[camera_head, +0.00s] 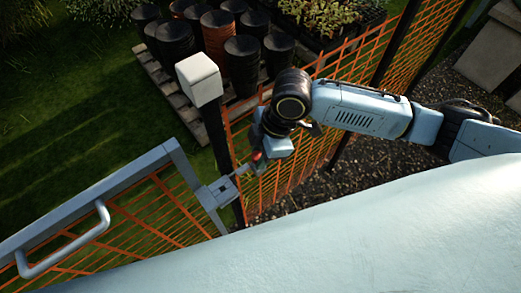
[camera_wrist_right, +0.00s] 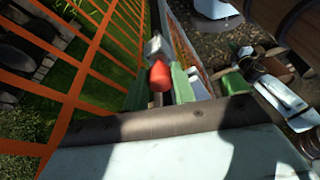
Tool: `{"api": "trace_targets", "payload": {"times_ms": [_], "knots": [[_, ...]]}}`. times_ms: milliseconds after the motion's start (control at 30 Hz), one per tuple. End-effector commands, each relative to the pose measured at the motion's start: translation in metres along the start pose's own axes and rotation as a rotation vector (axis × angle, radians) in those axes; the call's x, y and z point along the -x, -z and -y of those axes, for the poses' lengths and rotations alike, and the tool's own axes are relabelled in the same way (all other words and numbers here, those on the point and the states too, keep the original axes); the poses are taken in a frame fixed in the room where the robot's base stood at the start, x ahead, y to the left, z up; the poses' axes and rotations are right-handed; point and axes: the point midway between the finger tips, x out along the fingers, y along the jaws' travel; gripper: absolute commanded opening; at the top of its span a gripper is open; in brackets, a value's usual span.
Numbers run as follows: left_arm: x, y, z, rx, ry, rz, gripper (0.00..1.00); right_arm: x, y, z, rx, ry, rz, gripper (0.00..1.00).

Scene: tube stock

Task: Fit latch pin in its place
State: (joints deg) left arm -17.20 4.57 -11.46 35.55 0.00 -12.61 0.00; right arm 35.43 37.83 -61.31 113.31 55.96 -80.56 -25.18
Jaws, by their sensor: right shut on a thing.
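The latch pin has a red grip (camera_head: 256,156), and a thin pale shaft seems to run from it toward the latch plate. My right gripper (camera_head: 262,158) is shut on it, just right of the latch. In the right wrist view the red grip (camera_wrist_right: 160,77) sits between the green fingers (camera_wrist_right: 161,88), with a grey metal part beyond it. The grey latch plate (camera_head: 220,191) is at the gate's right edge, by the dark post. I cannot tell whether the pin's tip touches the latch. My left gripper is out of view.
The grey-framed gate (camera_head: 85,202) with orange mesh and a handle (camera_head: 68,248) is at left. A white-capped post (camera_head: 199,79) stands beside it. An orange mesh fence (camera_head: 285,178) runs right. Several dark pots (camera_head: 175,42) stand on pallets behind.

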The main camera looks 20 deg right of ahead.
Motion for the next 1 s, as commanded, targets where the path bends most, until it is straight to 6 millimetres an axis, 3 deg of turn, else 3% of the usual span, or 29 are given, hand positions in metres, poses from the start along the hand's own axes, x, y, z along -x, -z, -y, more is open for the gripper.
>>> {"api": "trace_targets", "payload": {"times_ms": [67, 100, 267, 667, 1000], "knots": [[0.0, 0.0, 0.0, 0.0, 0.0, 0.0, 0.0, 0.0, 0.0, 0.0, 0.0, 0.0, 0.0, 0.03], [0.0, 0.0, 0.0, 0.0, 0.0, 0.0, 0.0, 0.0, 0.0, 0.0, 0.0, 0.0, 0.0, 0.3], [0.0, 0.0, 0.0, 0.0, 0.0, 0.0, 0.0, 0.0, 0.0, 0.0, 0.0, 0.0, 0.0, 0.51], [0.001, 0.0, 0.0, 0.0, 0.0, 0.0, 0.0, 0.01, 0.0, 0.0, 0.0, -0.001, 0.0, 0.51], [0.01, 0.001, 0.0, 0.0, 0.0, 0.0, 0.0, 0.081, 0.0, -0.001, 0.002, -0.004, 0.001, 0.51]]}}
